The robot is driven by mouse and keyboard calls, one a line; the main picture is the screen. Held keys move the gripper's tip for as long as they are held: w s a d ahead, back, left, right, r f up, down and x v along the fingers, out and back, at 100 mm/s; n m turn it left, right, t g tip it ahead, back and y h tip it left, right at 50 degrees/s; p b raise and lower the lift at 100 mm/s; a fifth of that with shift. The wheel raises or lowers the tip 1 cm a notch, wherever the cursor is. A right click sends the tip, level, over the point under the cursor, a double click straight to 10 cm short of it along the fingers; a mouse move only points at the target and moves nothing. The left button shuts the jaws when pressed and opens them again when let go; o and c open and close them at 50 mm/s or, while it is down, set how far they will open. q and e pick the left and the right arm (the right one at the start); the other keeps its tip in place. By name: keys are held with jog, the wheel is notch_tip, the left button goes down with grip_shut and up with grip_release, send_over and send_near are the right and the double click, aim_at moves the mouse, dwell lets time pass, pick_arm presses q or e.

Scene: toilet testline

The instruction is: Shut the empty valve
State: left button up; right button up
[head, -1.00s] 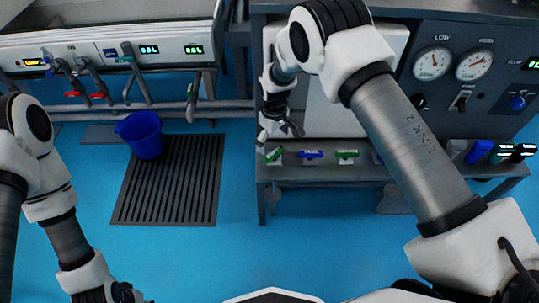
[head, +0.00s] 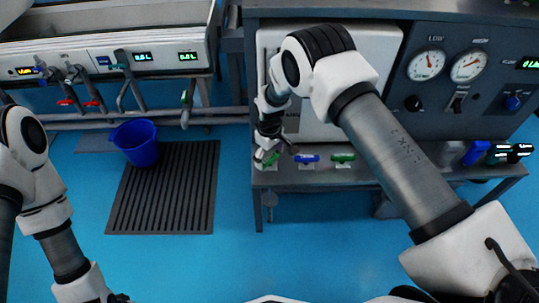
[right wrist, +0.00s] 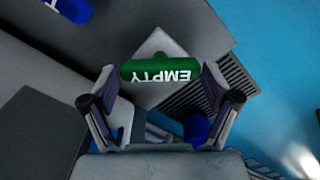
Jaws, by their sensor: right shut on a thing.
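The empty valve's green handle (right wrist: 161,71), lettered EMPTY, lies crosswise between the two fingertips of my right gripper (right wrist: 160,76) in the right wrist view. The fingers close on its two ends, and its pale mount (right wrist: 160,43) shows behind it. In the head view the green handle (head: 265,158) is at the left end of the bench ledge, partly hidden by my right gripper (head: 268,152). My left gripper (head: 118,298) is cut off at the bottom edge of the head view, so its fingers cannot be made out.
A blue handle (head: 307,158) and another green handle (head: 343,157) stand to the right on the ledge. Gauges (head: 468,67) and switches are on the panel. A blue bucket (head: 136,143) stands on a dark grate (head: 165,190) at left. Open blue floor lies in front.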

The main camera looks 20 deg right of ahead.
jog(key=m, duration=0.3)
jog(key=shift+m+p, duration=0.35)
jog(key=shift+m, duration=0.05)
jog(key=m, duration=0.4)
jog(key=shift+f+m, duration=0.1)
jog(key=shift+m, duration=0.3)
jog(key=shift+s, duration=0.1)
jog(key=o, duration=0.9)
